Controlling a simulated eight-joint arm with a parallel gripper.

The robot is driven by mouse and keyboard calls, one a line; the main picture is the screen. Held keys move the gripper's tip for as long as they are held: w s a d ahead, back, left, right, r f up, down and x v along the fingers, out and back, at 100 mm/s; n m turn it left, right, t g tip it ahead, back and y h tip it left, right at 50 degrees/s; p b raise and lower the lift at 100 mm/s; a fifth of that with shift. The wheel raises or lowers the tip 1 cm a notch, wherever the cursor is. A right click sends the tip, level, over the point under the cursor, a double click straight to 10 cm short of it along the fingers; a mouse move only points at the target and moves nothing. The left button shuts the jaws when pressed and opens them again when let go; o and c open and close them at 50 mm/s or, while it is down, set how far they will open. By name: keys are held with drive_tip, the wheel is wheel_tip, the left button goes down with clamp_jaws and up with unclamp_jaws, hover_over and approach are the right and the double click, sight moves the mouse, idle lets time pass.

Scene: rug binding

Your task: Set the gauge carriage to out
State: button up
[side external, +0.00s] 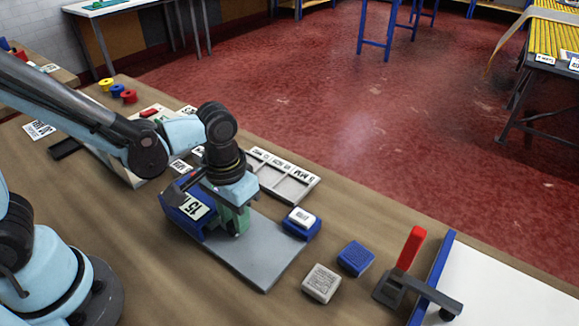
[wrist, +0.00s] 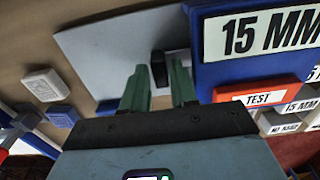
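A blue block labelled "15 MM" (side external: 184,212) stands at the far-left end of a flat grey plate (side external: 262,256). In the wrist view the blue block (wrist: 255,45) fills the upper right, with a red "TEST" piece (wrist: 262,91) below its label. A small black knob (wrist: 159,68) shows over the plate, left of the block, and may be part of the gauge carriage. My gripper (wrist: 158,82) has two green fingers spread apart, with the knob in line with the gap. I cannot tell whether they touch it. In the side view my gripper (side external: 236,222) is low over the plate and hides the knob.
A white-topped blue block (side external: 301,219), a blue block (side external: 357,258) and a pale block (side external: 322,284) lie right of the plate. A red-handled clamp (side external: 408,250) stands farther right. A labelled grey tray (side external: 284,178) lies behind. Bare bench lies in front of the plate.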

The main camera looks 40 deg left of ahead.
clamp_jaws()
drive_tip(key=d, duration=1)
drive_tip(key=shift+d, duration=0.3)
unclamp_jaws()
wheel_tip(320, 180, up, 12)
idle(0.8)
